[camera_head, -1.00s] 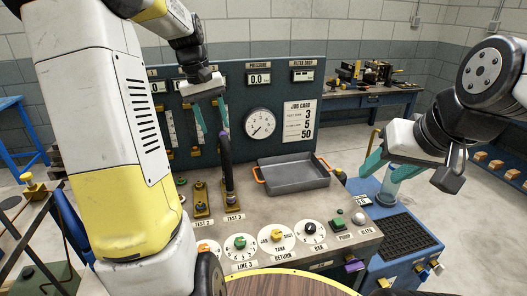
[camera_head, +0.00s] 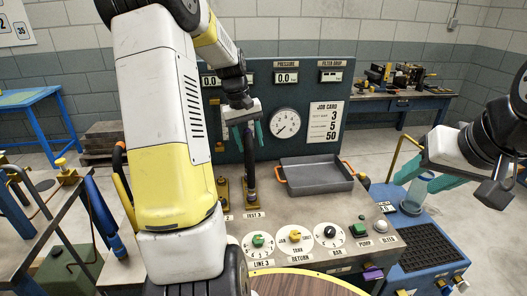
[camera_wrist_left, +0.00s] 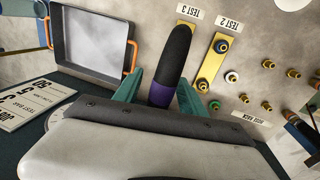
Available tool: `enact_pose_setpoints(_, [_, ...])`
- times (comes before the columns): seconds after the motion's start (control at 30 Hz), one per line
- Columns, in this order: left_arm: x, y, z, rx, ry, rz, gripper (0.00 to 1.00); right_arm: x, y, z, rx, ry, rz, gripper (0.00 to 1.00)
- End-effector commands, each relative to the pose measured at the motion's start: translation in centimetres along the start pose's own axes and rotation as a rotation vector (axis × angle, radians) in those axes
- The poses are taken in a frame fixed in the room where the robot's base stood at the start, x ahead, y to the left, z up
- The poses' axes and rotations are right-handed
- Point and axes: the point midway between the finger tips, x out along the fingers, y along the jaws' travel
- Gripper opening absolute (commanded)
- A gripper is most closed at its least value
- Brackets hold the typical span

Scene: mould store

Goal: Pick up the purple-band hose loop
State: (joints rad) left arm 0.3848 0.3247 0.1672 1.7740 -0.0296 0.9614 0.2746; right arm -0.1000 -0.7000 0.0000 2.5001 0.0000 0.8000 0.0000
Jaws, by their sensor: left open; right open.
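The purple-band hose loop (camera_wrist_left: 172,62) is a thick black hose with a purple band. In the left wrist view its band lies between the two teal fingers of my left gripper (camera_wrist_left: 160,94). In the head view the hose (camera_head: 251,170) stands upright at the TEST 3 fitting on the bench, and its upper part is between the fingers. My left gripper (camera_head: 248,136) is open around it; contact cannot be told.
A grey tray (camera_head: 316,178) with orange handles sits right of the hose. The gauge panel (camera_head: 310,100) rises behind. Brass fittings (camera_wrist_left: 210,70) are close beside the hose. Dials (camera_head: 295,238) and a green button line the front edge.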

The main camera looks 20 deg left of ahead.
Motion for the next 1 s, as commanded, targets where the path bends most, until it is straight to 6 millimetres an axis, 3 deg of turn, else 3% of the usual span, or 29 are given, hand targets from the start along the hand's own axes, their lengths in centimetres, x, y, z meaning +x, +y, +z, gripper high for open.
enact_pose_setpoints(0.07, [0.0,0.0,0.0,0.000,0.000,0.000,0.48,0.0,0.0,0.0,0.000,0.000,0.000,0.49])
enact_pose_setpoints(0.3, [-0.1,0.0,0.0,0.000,0.000,0.000,0.01,0.0,0.0,0.0,0.000,0.000,0.000,0.49])
enact_pose_setpoints(0.77, [-0.3,0.1,-0.1,0.001,0.003,0.001,0.00,0.0,0.0,0.0,0.000,0.000,0.000,0.49])
enact_pose_setpoints(1.0, [-2.4,0.6,-0.1,0.002,0.005,0.002,0.00,0.0,0.0,0.0,0.000,0.000,0.000,0.49])
